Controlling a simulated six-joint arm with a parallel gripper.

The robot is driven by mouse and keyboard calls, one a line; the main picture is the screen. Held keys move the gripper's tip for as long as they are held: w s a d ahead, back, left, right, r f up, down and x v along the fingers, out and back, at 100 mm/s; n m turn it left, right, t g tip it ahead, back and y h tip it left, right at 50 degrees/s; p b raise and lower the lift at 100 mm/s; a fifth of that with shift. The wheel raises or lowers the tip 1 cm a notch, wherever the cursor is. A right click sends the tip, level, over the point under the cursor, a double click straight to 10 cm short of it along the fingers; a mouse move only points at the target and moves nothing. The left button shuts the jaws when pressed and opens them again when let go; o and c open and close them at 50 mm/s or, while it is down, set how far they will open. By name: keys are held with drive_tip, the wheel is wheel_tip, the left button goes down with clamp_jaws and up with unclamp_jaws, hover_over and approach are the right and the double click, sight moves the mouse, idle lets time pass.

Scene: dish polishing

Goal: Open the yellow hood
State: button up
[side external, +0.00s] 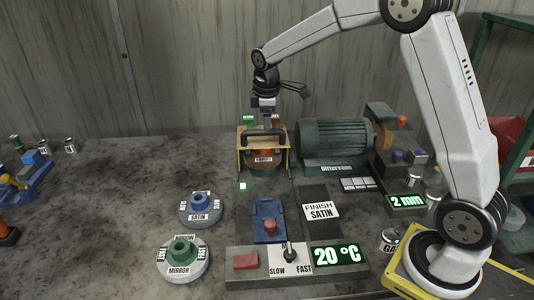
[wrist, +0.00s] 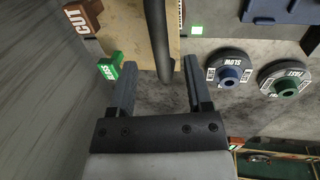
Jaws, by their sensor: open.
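The yellow hood (side external: 240,143) stands at the back of the bench, left of the green motor. A black bar handle (side external: 262,133) runs across its front, and a dark reddish part with a label shows inside its frame. My gripper (side external: 266,108) is just above the hood, pointing down. In the wrist view, the hood's yellow panel (wrist: 130,42) fills the top middle. The dark handle bar (wrist: 160,35) appears between the two spread fingers of my gripper (wrist: 159,65). The fingers are open; I cannot tell whether they touch the bar.
A green motor (side external: 335,138) stands close on the hood's right. A green block (wrist: 110,70) and a brown block (wrist: 82,18) lie beside the hood. A blue-hubbed wheel (side external: 200,208) and a green-hubbed wheel (side external: 183,258) lie in front. The bench's left middle is clear.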

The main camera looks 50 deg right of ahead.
sight(262, 143)
drive_tip(key=shift+w+d+f, duration=0.15)
drive_tip(key=shift+f, duration=0.8)
drive_tip(key=shift+w+d+f, duration=0.15)
drive_tip(key=shift+f, duration=0.8)
clamp_jaws()
